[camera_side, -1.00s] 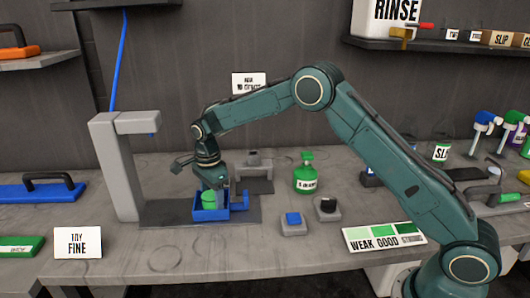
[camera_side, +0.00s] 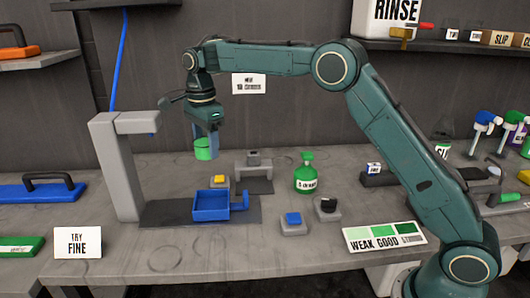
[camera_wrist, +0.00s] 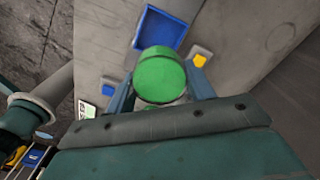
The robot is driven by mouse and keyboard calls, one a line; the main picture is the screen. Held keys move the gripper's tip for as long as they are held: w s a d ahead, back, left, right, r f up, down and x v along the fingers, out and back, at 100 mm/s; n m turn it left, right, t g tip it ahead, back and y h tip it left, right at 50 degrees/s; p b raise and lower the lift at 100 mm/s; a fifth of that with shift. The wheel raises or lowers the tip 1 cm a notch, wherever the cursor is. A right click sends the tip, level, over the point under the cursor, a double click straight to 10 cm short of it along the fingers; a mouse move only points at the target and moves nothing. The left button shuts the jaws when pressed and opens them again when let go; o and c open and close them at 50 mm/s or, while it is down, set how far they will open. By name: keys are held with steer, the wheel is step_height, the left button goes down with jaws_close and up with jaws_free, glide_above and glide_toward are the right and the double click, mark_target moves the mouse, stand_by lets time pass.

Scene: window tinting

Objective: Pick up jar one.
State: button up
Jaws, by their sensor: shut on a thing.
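A green cylindrical jar (camera_side: 203,152) hangs in the air in my gripper (camera_side: 204,140), above and behind the blue tray (camera_side: 211,207). In the wrist view the jar's round green top (camera_wrist: 160,76) sits between the two blue-grey fingers of my gripper (camera_wrist: 160,82), which are shut on it. No label saying which jar it is can be read. The blue tray also shows in the wrist view (camera_wrist: 161,28), beyond the jar, and looks empty.
A grey stand (camera_side: 118,170) rises left of the tray. A yellow-button block (camera_side: 217,181) is behind it, and a blue-button block (camera_side: 293,222) and black-knob block (camera_side: 327,208) lie to its right. A green bottle (camera_side: 306,176) stands behind those. Shelves hang above.

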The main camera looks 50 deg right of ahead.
steer(key=shift+r, duration=1.8)
steer(key=shift+s, duration=0.1)
steer(key=shift+s+a, duration=0.4)
steer(key=s+a+f, duration=0.1)
steer(key=s+a, duration=0.4)
steer(key=s, duration=0.6)
steer(key=shift+s+a+f+m, duration=0.15)
steer(key=shift+s+a+m, duration=0.15)
steer(key=shift+s, duration=0.05)
steer(key=shift+f, duration=0.1)
step_height(320, 180, down, 16)
steer(key=shift+r, duration=0.2)
